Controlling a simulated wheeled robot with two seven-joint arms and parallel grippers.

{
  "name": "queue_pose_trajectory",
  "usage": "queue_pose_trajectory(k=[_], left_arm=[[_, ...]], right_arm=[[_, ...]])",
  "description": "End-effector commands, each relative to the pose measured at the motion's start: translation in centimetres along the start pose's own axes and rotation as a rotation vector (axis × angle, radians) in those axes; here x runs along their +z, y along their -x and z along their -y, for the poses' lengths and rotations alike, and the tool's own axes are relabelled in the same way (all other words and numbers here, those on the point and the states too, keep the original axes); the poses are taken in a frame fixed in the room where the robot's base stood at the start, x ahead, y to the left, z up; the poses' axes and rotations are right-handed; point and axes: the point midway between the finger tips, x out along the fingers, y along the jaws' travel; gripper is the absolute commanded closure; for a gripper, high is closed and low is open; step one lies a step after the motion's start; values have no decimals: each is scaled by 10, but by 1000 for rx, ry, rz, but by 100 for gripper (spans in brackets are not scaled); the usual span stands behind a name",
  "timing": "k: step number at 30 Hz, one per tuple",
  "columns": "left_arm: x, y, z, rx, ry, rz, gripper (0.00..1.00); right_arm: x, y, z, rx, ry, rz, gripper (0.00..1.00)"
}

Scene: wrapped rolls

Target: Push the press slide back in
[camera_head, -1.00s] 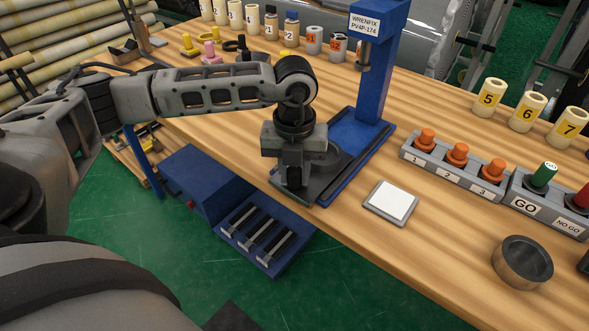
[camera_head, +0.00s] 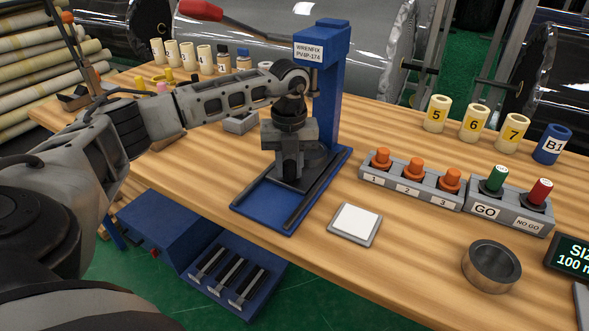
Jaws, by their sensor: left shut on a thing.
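The blue press (camera_head: 331,95) stands on the bench with its label at the top. Its blue base (camera_head: 268,203) runs toward the front edge between dark rails, and the front part of the base is bare. The dark press slide (camera_head: 318,178) sits on the rear part of the base, close to the column. My left gripper (camera_head: 290,178) points down at the front of the slide and is shut on it. The exact grip point is hidden by the gripper's body. My right gripper is not in view.
A white-topped pad (camera_head: 355,222) lies right of the base. A grey block with orange plugs (camera_head: 414,168), the GO/NO GO block (camera_head: 487,208) and a metal ring (camera_head: 491,266) stand further right. Numbered rolls (camera_head: 474,123) line the back. A blue stand (camera_head: 235,273) is below the front edge.

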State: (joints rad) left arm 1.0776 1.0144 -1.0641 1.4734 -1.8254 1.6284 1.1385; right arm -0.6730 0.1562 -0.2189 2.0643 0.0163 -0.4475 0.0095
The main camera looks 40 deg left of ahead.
Motion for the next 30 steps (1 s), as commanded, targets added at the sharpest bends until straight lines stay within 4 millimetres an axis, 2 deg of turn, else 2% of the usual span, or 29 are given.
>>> queue_pose_trajectory(k=[2, 3, 5, 13, 17, 23, 30], left_arm=[[4, 4, 2, -9, 1, 14, 100], [4, 4, 2, -10, 0, 15, 68], [4, 3, 3, -9, -1, 14, 51], [2, 2, 3, -6, -1, 9, 51], [2, 9, 3, -6, -1, 10, 51], [3, 46, 3, -10, -1, 12, 51], [2, 105, 3, -11, -1, 13, 51]], right_arm=[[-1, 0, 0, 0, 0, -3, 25], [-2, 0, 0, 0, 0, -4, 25], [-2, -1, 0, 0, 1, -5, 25], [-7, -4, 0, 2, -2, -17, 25], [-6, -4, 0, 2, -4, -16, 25], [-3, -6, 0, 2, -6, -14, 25], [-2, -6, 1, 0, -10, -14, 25]])
